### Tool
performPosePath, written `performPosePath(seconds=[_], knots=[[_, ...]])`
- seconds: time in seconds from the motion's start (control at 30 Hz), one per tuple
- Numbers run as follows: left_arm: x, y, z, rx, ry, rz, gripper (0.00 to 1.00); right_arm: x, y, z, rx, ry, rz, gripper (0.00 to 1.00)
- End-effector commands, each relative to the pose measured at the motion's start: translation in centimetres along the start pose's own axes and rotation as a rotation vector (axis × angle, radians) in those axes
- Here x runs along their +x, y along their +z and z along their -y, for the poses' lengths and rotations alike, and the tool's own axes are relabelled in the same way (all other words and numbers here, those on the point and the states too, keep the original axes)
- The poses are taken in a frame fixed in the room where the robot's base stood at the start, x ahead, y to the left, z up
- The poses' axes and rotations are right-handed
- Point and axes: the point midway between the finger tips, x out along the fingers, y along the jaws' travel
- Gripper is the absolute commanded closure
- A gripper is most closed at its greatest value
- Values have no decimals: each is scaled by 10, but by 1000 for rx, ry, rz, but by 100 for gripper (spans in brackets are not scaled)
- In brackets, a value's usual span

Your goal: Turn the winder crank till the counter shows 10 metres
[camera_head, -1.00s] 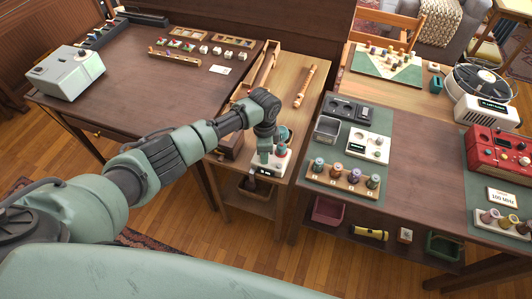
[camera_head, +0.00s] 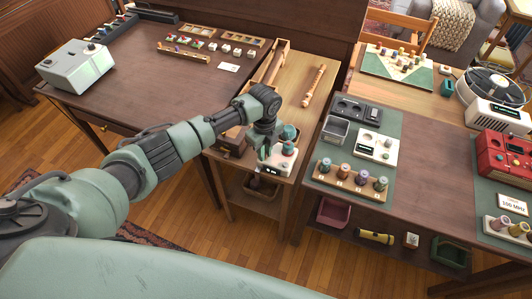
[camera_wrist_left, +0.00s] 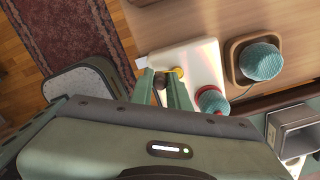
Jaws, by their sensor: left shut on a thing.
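The winder (camera_head: 281,167) is a small white box on the narrow wooden table, with a dark counter window (camera_head: 272,171) on its front; the digits are too small to read. It carries a red and teal spool (camera_head: 287,149), which also shows in the left wrist view (camera_wrist_left: 213,101). My left gripper (camera_head: 263,153) is at the winder's left side. In the left wrist view its fingers (camera_wrist_left: 161,87) are shut on a small dark crank knob (camera_wrist_left: 160,82) beside a brass hub (camera_wrist_left: 179,72). The crank arm is mostly hidden. My right gripper is out of view.
A teal yarn ball (camera_wrist_left: 262,61) sits in a wooden holder (camera_wrist_left: 233,72) just behind the winder. A wooden flute-like piece (camera_head: 314,85) lies farther back. To the right, a bench holds a rack of spools (camera_head: 350,187). A grey-green machine (camera_head: 75,67) stands on the left desk.

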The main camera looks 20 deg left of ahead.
Motion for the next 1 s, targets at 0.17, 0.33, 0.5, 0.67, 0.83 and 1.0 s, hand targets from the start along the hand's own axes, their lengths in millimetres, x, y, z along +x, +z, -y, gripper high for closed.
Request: performPosePath(seconds=[0.17, 0.33, 0.5, 0.67, 0.83, 1.0], knots=[[-1, 2, 1, 79, -4, 1, 100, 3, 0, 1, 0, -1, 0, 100], [-2, 3, 1, 120, -4, 1, 100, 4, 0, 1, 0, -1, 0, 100], [-2, 4, 1, 136, -4, 1, 100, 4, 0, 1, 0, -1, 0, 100], [-2, 4, 1, 137, -4, 1, 100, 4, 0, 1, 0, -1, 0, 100], [-2, 4, 1, 136, -4, 1, 100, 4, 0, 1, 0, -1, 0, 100], [-2, 4, 0, 135, -3, 1, 61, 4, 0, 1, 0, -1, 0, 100]])
